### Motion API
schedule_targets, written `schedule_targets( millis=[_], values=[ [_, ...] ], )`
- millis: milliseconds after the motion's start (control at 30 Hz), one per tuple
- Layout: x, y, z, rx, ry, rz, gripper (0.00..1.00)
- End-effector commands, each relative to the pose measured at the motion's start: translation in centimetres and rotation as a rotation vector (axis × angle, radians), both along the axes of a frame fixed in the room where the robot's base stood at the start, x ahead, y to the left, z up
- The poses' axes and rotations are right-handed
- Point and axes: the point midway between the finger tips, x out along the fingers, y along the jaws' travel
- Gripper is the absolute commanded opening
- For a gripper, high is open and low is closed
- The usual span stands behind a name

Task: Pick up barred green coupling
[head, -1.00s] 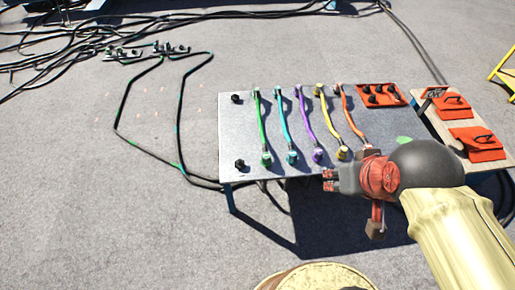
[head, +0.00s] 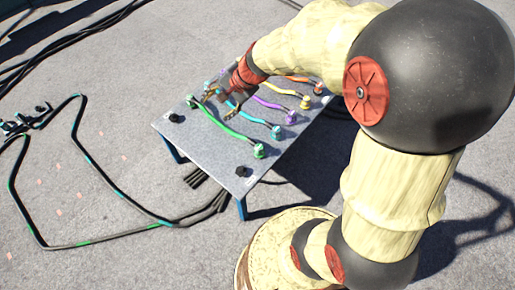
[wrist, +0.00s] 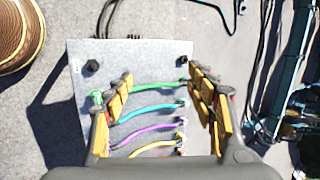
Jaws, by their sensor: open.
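A green cable (head: 222,125) with a green coupling at its near end (head: 258,150) lies across the grey table. A second green coupling (head: 193,102) is at its far end, close to my gripper. I cannot tell which coupling is barred. My gripper (head: 218,98) is over the far part of the table. In the wrist view my gripper (wrist: 160,85) is open and empty, its fingers spread on either side of the green cable (wrist: 150,87). The left-end coupling (wrist: 97,97) shows just outside the left fingers; the right-end one is partly hidden by the right fingers.
Turquoise (head: 245,115), purple (head: 270,104), yellow (head: 287,91) and orange (head: 300,79) cables lie alongside on the table (head: 205,160). Loose black cables (head: 85,158) lie on the ground to the left.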

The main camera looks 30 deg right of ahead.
Motion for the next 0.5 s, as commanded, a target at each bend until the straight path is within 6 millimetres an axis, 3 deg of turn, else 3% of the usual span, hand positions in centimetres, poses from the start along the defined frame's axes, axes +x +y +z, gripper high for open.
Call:
schedule_targets(
  millis=[33,100,233,367,500],
  values=[
    [1.7,-1.3,-2.9,0.06,0.045,-0.109,0.56],
    [3.9,-3.2,-6.3,0.138,0.091,-0.266,0.56],
    [6.6,-7.1,-13.8,0.266,0.183,-0.57,0.56],
    [7.1,-11.4,-22.3,0.369,0.279,-0.883,0.56],
    [5.5,-15.1,-30.6,0.442,0.371,-1.183,0.56]
  ],
)
